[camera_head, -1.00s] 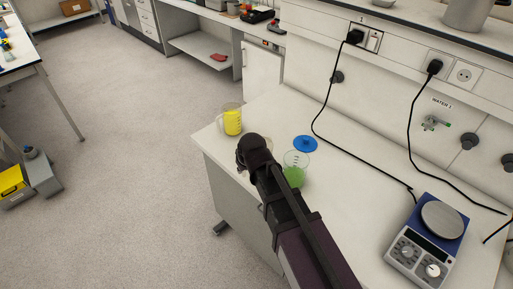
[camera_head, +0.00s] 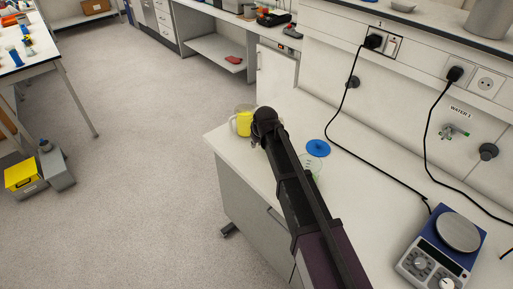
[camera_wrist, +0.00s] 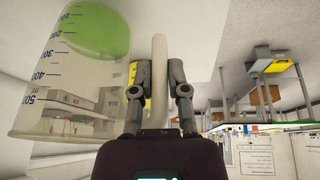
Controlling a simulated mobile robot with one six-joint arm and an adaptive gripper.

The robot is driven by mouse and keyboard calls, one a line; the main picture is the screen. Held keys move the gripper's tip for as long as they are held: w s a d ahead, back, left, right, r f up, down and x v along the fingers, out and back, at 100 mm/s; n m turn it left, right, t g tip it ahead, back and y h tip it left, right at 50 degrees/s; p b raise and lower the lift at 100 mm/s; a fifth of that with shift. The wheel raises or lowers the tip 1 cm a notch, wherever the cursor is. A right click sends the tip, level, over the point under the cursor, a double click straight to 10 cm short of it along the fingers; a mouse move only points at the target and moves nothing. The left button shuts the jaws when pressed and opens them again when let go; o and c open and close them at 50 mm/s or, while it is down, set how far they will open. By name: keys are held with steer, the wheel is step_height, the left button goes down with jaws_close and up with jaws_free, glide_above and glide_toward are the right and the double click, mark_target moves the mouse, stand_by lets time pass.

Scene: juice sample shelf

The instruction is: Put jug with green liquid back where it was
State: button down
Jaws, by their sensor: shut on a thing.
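The clear jug with green liquid (camera_wrist: 60,80) fills the left of the wrist view, with blue volume marks. That view is upside down, so the green liquid at the jug's base shows at the top. My gripper (camera_wrist: 158,66) has its two fingers on either side of the jug's pale handle (camera_wrist: 159,100) and is shut on it. In the head view most of the jug (camera_head: 316,166) is hidden behind my arm; only part of its clear side shows. My fingers are hidden there. I cannot tell whether the jug touches the bench.
A jug with yellow liquid (camera_head: 243,123) stands at the bench's left end, close to my wrist in the picture. A blue disc (camera_head: 318,148) lies behind the green jug. A balance (camera_head: 445,248) stands at right. Black cables hang from wall sockets.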

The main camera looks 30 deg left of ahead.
steer(key=shift+w+a, duration=0.15)
steer(key=shift+w, duration=0.05)
steer(key=shift+d+b+x, duration=0.15)
steer(key=shift+b+x, duration=0.8)
steer(key=shift+d+b+x, duration=0.15)
steer(key=shift+b+x, duration=0.75)
steer(key=shift+x, duration=0.05)
steer(key=shift+w+f, duration=0.15)
steer(key=shift+f, duration=0.15)
steer(key=c, duration=0.6)
jaws_free()
steer(key=shift+c, duration=0.2)
steer(key=shift+r, duration=0.25)
steer(key=p+v, duration=1.1)
steer(key=v, duration=0.1)
